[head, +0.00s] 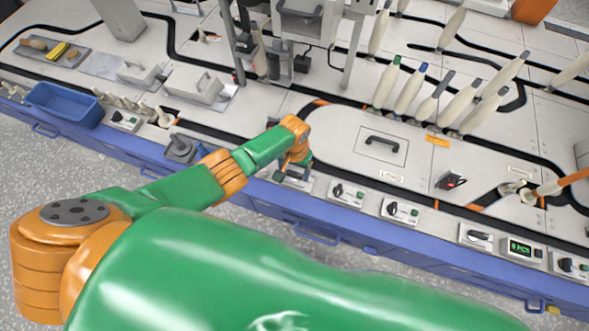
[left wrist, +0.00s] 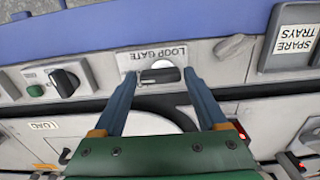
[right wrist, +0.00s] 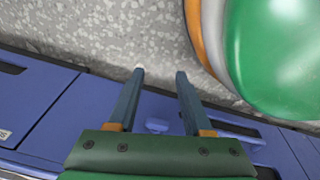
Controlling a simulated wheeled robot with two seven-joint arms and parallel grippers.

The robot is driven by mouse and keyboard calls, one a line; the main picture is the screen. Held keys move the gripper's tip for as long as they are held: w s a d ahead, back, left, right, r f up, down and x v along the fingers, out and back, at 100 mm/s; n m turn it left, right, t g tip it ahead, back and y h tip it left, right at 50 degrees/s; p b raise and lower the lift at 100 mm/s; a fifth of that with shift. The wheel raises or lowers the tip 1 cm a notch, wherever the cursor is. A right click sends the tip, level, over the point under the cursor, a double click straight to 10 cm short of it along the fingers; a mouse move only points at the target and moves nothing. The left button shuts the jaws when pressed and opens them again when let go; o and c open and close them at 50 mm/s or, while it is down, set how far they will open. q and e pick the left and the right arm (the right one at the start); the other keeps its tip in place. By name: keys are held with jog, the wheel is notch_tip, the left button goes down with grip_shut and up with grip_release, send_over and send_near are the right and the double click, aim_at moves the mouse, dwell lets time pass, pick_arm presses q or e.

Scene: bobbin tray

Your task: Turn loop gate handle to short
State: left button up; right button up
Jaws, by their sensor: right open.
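The loop gate panel (left wrist: 150,58) is a light plate labelled LOOP GATE in the left wrist view. Its dark handle (left wrist: 160,75) lies across a pale round dial, roughly sideways in that picture. My left gripper (left wrist: 158,76) is open, with one fingertip on each side of the handle; I cannot tell whether they touch it. In the head view my left gripper (head: 294,172) reaches down over the front edge of the bench and hides most of this panel. The handle's end markings cannot be read. My right gripper (right wrist: 160,73) is open and empty in front of the blue cabinet.
A neighbouring panel (head: 347,193) with a black knob and green button stands to the right, with another panel (head: 401,211) beyond it. A SPARE TRAYS sign (left wrist: 294,38) is beside the gate panel. A blue bin (head: 64,105) and several bobbins (head: 387,85) stand farther away.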

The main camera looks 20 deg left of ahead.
aim_at(294, 174)
pick_arm(q)
jog(key=shift+o, duration=0.9)
jog(key=shift+r, duration=0.1)
pick_arm(e)
jog(key=shift+r, duration=0.1)
pick_arm(q)
notch_tip(294, 174, up, 3)
jog(key=shift+f+p, duration=0.15)
jog(key=shift+p, duration=1.1)
notch_tip(294, 174, up, 4)
jog(key=p, duration=0.3)
jog(key=shift+r, duration=0.2)
pick_arm(e)
jog(key=s+r, duration=0.3)
jog(key=s, duration=0.1)
jog(key=shift+s+d+r, duration=0.1)
jog(key=shift+d+r, duration=0.15)
jog(key=shift+r, duration=0.05)
pick_arm(q)
jog(key=shift+f, duration=0.1)
